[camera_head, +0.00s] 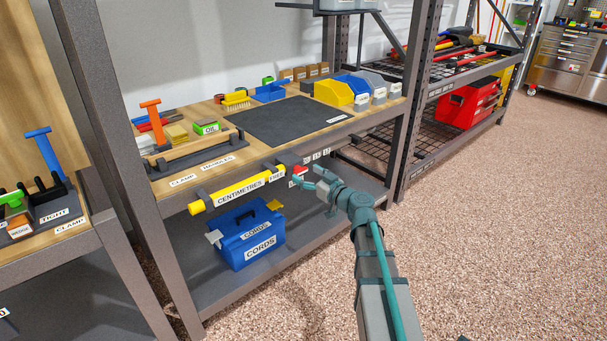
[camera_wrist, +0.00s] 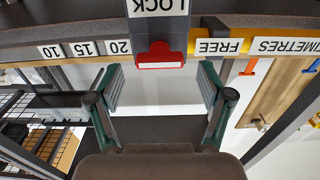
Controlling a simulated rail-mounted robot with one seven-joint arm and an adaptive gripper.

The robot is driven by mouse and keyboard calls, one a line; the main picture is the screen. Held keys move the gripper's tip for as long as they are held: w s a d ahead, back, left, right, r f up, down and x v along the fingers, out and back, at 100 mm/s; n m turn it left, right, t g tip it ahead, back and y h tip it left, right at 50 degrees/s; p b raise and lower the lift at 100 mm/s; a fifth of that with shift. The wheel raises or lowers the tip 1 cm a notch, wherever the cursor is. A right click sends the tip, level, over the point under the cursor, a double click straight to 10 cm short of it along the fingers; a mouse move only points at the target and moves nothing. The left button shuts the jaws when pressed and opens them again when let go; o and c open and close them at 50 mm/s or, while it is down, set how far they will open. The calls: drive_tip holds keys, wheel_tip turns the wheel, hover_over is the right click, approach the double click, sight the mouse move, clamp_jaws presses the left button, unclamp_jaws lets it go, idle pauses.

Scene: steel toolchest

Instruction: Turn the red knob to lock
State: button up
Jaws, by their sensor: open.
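The red knob (camera_wrist: 160,58) sits on a dark mount on the shelf's front edge, a white stripe along its face. The wrist view is upside down; there a LOCK label (camera_wrist: 158,7) is above the knob and a FREE label (camera_wrist: 218,46) is to its right. My gripper (camera_wrist: 161,84) is open, its two fingers apart on either side below the knob, not touching it. In the head view my gripper (camera_head: 309,181) is just below and right of the small red knob (camera_head: 299,169), at the right end of the yellow CENTIMETRES bar (camera_head: 240,188).
Labels 10, 15 and 20 (camera_wrist: 118,47) run along the shelf edge. A blue CORDS box (camera_head: 249,236) stands on the lower shelf. The wooden upper shelf holds a dark mat (camera_head: 285,121) and several bins. A steel upright (camera_head: 404,120) is to the right.

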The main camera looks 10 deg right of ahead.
drive_tip(key=shift+x, duration=1.05)
drive_tip(key=c, duration=1.2)
drive_tip(key=shift+o, duration=0.2)
